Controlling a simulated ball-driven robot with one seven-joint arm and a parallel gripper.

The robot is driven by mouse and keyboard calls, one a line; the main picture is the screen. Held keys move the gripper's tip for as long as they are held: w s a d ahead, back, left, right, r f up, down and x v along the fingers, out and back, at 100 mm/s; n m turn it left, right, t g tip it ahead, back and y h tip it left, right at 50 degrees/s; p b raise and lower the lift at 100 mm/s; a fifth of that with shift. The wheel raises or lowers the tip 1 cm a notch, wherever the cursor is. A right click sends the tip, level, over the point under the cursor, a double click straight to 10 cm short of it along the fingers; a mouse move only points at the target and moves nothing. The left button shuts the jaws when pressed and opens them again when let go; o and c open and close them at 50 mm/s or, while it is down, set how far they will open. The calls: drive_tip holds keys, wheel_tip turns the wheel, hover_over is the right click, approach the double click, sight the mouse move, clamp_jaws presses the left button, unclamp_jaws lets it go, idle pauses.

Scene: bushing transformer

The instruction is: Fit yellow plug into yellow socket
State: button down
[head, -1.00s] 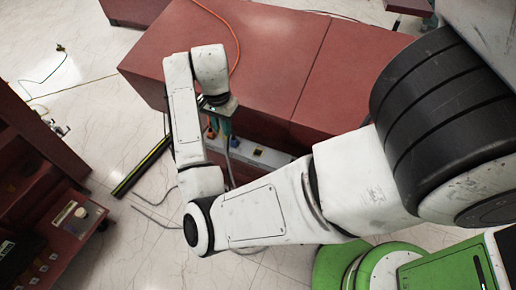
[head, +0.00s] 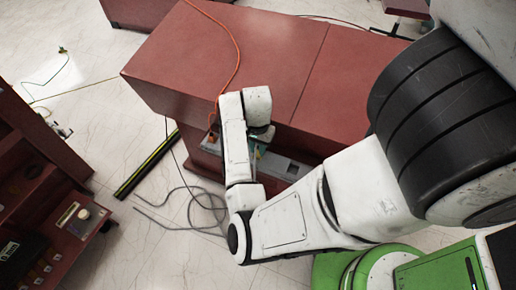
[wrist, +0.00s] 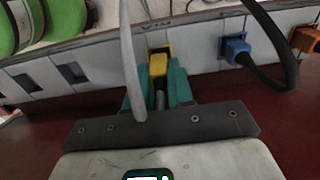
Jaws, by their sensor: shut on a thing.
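The yellow plug (wrist: 157,66) is between the teal fingers of my gripper (wrist: 158,84) in the wrist view, and the gripper is shut on it. The plug points at the pale grey socket panel. A yellow and dark part, the yellow socket (wrist: 160,48), shows right at the plug's front end. I cannot tell whether the plug is inside it or just in front. In the head view my gripper (head: 258,143) is at the front of the red cabinet, mostly hidden by my wrist.
A blue plug (wrist: 236,48) sits in the panel (wrist: 200,62) to the right, with a black cable. An orange plug (wrist: 305,39) is further right. A grey cable (wrist: 130,60) crosses in front, left of the yellow plug. The red cabinet (head: 250,50) stands behind.

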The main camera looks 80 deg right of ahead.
wheel_tip(320, 180, down, 2)
drive_tip(key=shift+s+a, duration=0.1)
drive_tip(key=shift+a, duration=0.05)
drive_tip(key=c, duration=1.4)
unclamp_jaws()
drive_tip(key=shift+o, duration=0.6)
drive_tip(key=shift+f, duration=0.15)
drive_tip(key=shift+o, duration=0.7)
drive_tip(key=shift+d, duration=0.2)
drive_tip(key=shift+o, duration=0.7)
drive_tip(key=shift+r, duration=0.2)
drive_tip(key=shift+r, duration=0.1)
